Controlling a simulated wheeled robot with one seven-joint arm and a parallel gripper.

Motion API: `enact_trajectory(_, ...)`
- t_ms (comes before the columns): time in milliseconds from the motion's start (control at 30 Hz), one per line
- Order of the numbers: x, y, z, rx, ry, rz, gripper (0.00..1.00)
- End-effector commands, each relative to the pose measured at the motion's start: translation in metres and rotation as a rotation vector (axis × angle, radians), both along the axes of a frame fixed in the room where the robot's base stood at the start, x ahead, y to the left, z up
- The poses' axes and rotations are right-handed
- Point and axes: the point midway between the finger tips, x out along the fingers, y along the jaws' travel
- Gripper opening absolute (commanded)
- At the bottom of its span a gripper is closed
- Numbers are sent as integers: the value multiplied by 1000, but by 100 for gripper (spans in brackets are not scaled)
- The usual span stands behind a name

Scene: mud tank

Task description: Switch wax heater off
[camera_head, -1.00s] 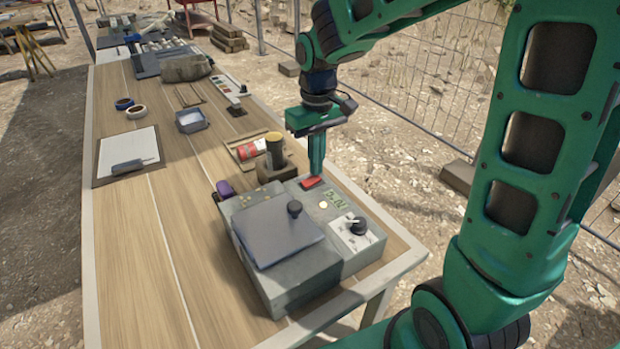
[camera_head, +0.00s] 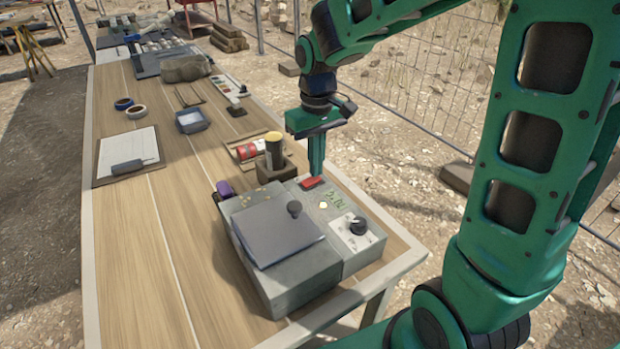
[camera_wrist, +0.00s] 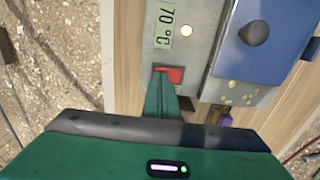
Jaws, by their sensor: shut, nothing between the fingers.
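The wax heater (camera_head: 285,292) is a grey box near the table's front right corner, with a dark lid and a black knob on the lid. Its side panel carries a red rocker switch (camera_head: 312,182), a small pale round light, a green marking and a black dial (camera_head: 358,226). In the wrist view the red switch (camera_wrist: 172,73) shows just beyond the fingertips, and the marking reads 70 °C. My gripper (camera_head: 317,174) is shut and empty, pointing down at the switch. The fingertips partly cover the switch; I cannot tell whether they touch it.
A purple item (camera_head: 225,189) lies at the heater's left. The table's front left is clear.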

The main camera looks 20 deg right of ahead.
Motion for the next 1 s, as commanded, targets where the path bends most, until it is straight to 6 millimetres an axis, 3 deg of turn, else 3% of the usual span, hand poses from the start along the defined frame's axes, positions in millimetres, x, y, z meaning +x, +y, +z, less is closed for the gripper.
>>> enact_trajectory(733,0,0,-10,0,1,1,0)
enact_trajectory(1000,0,0,1,0,-1,0,0)
